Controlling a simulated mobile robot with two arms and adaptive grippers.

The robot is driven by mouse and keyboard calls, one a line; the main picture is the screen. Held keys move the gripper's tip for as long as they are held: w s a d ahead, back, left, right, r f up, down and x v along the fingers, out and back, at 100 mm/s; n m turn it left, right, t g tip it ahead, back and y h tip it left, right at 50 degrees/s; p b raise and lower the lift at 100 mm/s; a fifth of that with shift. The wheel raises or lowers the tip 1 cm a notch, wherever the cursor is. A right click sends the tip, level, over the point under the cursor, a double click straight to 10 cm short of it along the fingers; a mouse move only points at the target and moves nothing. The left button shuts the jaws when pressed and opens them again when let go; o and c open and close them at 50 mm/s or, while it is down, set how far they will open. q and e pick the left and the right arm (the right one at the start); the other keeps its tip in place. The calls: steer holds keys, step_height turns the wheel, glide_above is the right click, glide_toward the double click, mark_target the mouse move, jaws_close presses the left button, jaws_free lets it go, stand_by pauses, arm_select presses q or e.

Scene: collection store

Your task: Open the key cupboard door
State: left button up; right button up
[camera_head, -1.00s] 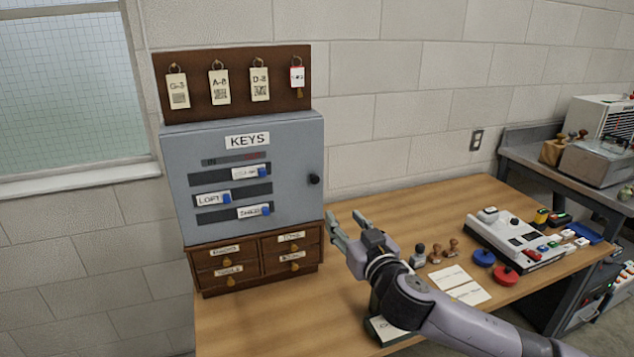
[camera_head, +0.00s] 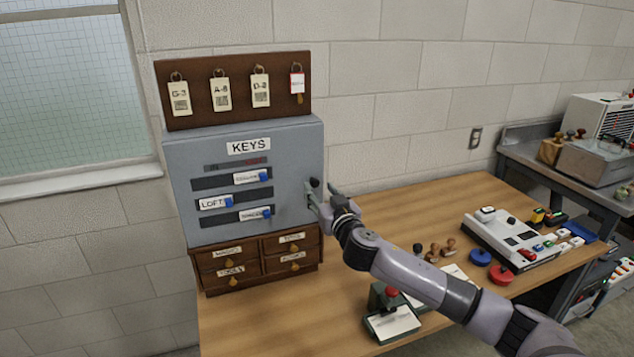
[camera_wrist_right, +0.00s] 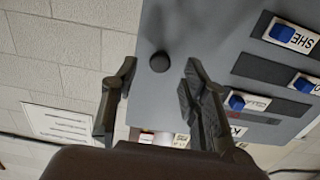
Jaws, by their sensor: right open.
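The grey key cupboard (camera_head: 290,150) stands on a small wooden drawer unit, with its door shut and a KEYS label on its face. Its round black knob (camera_head: 315,183) is near the door's right edge. My right gripper (camera_head: 321,194) is open at that edge, close to the knob. In the right wrist view the knob (camera_wrist_right: 159,62) shows beyond and between the open fingers (camera_wrist_right: 150,85), not gripped. Whether a finger touches the door cannot be told. My left gripper is not in view.
The wooden drawer unit (camera_head: 250,254) sits under the cupboard. A board with hanging key tags (camera_head: 230,112) is above it. A stamp stand (camera_head: 391,318) is below my right arm. A white console (camera_head: 512,240) stands at the right. The tabletop (camera_head: 400,212) behind my arm is clear.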

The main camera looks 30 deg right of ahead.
mark_target(316, 184)
steer(key=shift+x, duration=1.65)
jaws_close()
